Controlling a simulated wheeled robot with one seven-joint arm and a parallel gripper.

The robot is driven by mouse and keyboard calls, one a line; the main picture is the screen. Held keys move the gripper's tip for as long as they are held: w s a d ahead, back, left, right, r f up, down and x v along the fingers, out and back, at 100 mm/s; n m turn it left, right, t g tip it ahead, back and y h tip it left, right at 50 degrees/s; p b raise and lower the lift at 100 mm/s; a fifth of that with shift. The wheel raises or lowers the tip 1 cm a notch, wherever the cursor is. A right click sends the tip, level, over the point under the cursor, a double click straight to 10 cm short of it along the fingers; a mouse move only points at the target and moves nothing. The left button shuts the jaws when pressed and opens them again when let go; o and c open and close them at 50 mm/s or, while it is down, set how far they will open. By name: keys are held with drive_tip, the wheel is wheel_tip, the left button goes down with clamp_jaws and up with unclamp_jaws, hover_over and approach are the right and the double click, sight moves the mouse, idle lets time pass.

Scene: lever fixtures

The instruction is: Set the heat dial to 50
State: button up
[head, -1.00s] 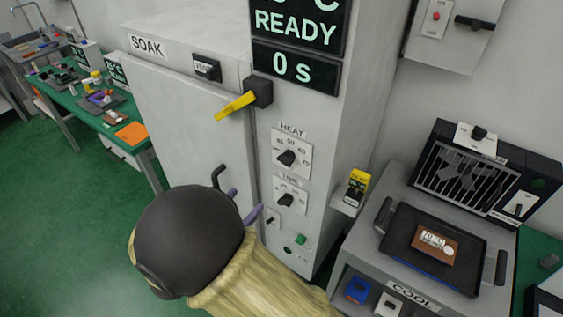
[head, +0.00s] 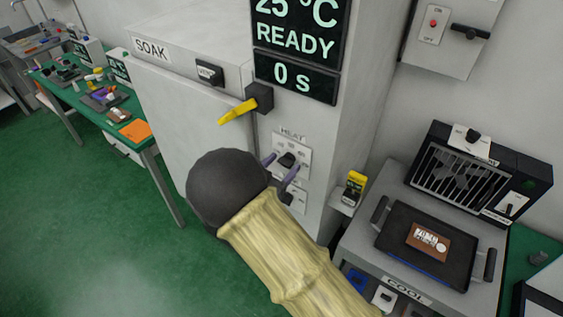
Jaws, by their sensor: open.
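The heat dial (head: 287,160) is a small black knob on a white plate labelled HEAT, on the front of the grey oven cabinet. The numbers around it are too small or covered to read, so I cannot tell its setting. My gripper (head: 279,167) is open, with one purple-grey finger at the left of the knob and the other below and to its right. I cannot tell whether the fingers touch the knob. My dark wrist and cream-sleeved arm hide the lower panel, including most of the time dial plate (head: 299,199).
A yellow lever (head: 238,111) sticks out above the heat dial. The display (head: 297,40) reads 25 °C, READY and 0 s. A yellow and black device (head: 354,188) stands on a small ledge to the right. A tray with a brown board (head: 428,242) lies further right.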

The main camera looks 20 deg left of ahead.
drive_tip(key=shift+w+d, duration=0.15)
drive_tip(key=shift+w, duration=0.1)
drive_tip(key=c, duration=1)
drive_tip(key=shift+f+b, duration=0.15)
drive_tip(key=shift+b, duration=0.35)
drive_tip(key=m+b, duration=1.7)
drive_tip(key=b, duration=1.3)
drive_tip(key=shift+s+f+m, duration=0.1)
drive_tip(key=shift+f+m, duration=0.05)
drive_tip(key=shift+m, duration=0.25)
drive_tip(key=shift+b, duration=0.3)
